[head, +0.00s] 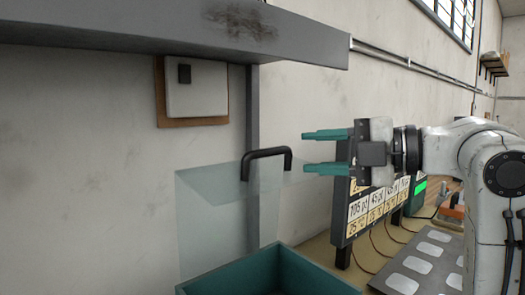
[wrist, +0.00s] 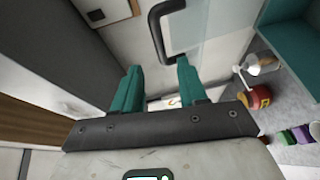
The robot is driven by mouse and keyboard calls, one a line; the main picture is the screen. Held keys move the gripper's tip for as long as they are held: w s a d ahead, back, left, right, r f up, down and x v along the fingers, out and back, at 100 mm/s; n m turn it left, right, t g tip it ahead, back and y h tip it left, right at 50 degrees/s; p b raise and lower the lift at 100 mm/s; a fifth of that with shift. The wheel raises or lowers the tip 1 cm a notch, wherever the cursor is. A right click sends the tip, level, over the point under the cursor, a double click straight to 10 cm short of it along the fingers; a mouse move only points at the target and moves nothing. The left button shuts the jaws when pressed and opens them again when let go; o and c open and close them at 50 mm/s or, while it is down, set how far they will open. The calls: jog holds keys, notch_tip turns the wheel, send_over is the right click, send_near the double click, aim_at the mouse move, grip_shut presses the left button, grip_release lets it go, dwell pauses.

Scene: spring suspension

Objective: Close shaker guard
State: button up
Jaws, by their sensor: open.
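The shaker guard is a clear panel (head: 208,225) in the head view, standing upright at the left above a teal box. A black bar handle (head: 266,152) is fixed near its top right corner. My gripper (head: 324,151) is open and empty, with teal fingers pointing left, a short gap to the right of the handle. In the wrist view the handle (wrist: 160,28) lies ahead of and between my open fingers (wrist: 158,72), apart from them. The clear panel (wrist: 215,22) extends to the right of the handle there.
A grey beam (head: 170,40) crosses overhead. A teal box (head: 275,270) sits below the panel. A sign board with numbers (head: 372,205) stands below my gripper, and a grey tray (head: 420,262) lies on the bench at right. A red-and-yellow item (wrist: 258,97) shows in the wrist view.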

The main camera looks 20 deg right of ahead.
aim_at(270, 154)
jog(key=p+x, duration=0.2)
jog(key=x, duration=0.7)
jog(key=shift+w+a, duration=0.2)
jog(key=shift+w, duration=0.05)
jog(key=shift+c, duration=0.2)
grip_shut()
